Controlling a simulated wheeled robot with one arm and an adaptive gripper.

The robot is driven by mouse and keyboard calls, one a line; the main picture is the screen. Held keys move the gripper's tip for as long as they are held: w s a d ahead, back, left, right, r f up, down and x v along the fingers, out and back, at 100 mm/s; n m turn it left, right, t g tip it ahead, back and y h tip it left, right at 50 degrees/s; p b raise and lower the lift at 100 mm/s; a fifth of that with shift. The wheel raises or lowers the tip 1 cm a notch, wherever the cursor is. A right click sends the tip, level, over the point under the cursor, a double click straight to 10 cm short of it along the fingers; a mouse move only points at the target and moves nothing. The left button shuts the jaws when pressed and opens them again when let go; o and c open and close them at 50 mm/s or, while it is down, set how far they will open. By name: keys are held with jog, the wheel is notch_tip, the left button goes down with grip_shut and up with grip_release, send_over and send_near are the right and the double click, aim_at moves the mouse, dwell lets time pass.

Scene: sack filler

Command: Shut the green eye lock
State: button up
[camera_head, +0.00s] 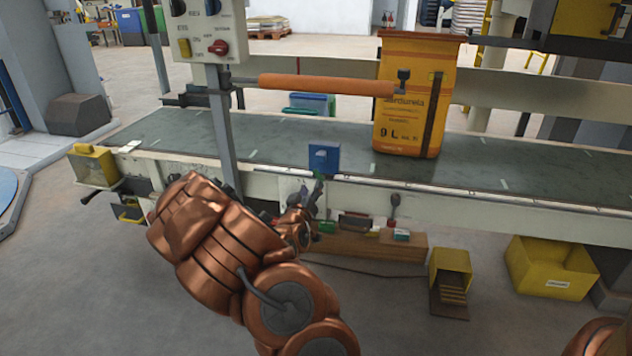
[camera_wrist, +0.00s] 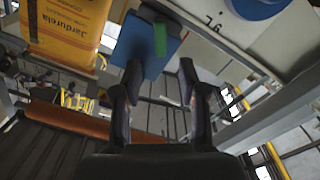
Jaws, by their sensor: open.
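A small green block, which looks like the green eye lock (camera_wrist: 160,40), shows against the blue box (camera_wrist: 145,48) in the wrist view. It sits ahead of the gap between my fingertips, and a space shows between them and it. My gripper (camera_wrist: 160,78) is open and empty, with one finger on each side of the gap. In the head view my gripper (camera_head: 313,192) is just below the blue box, partly hidden by my arm.
A yellow sack (camera_head: 408,110) stands upright on the conveyor (camera_head: 485,163), right of the box. An orange padded bar (camera_head: 325,86) crosses above the belt beside a control panel (camera_head: 210,30). Levers and small items line the lower rail. A yellow bin (camera_head: 548,268) stands at the right.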

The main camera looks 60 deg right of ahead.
aim_at(317, 175)
jog(key=shift+b+x, duration=0.9)
jog(key=shift+x, duration=2.4)
grip_shut()
